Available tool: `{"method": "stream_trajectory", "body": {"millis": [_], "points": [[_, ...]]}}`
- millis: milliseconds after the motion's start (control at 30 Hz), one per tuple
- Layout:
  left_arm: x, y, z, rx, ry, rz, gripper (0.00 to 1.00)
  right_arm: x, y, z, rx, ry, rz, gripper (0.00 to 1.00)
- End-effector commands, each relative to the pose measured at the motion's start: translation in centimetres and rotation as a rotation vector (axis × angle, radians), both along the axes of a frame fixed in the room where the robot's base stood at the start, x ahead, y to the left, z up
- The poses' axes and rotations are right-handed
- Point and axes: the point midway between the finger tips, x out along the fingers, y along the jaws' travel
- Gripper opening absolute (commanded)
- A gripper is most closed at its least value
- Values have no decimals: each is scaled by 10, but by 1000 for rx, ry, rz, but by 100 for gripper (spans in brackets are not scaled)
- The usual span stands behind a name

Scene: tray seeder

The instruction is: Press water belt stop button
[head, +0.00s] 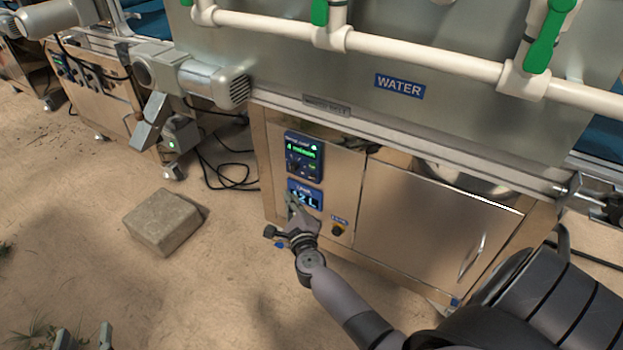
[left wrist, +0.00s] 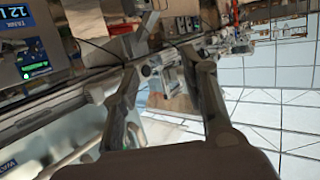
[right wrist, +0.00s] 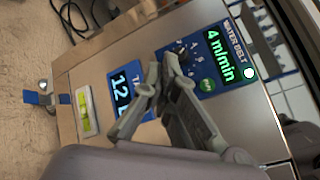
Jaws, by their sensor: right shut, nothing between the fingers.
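The water belt panel (head: 303,157) is a dark blue control panel with a green "4 m/min" display on the metal cabinet. It shows large in the right wrist view (right wrist: 213,75), with a green round button (right wrist: 207,85) and small dark controls. No stop button can be clearly picked out; the fingers cover part of the panel's lower end. My right gripper (right wrist: 163,68) is shut and empty, its tips close in front of that end; I cannot tell whether they touch. In the head view my right gripper (head: 292,206) overlaps the tank panel. My left gripper (head: 83,338) is open and empty, low at the left.
The tank panel (head: 312,196) reading "12 L" sits below the water belt panel. A cabinet door (head: 420,225) is to the right. A concrete block (head: 163,222) lies on the sandy floor. Cables (head: 222,170) run along the floor.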

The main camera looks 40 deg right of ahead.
Motion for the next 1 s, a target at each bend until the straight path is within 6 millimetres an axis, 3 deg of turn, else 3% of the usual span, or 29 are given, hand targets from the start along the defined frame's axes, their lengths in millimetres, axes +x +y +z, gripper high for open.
{"method": "stream_trajectory", "body": {"millis": [433, 1000], "points": [[8, -7, 29, -41, -159, -11, 40, 23, -55, 0, -2, -1, -1, 0], [9, -8, 34, -47, -184, -13, 40, 27, -65, 1, 0, -1, 1, 0]]}}
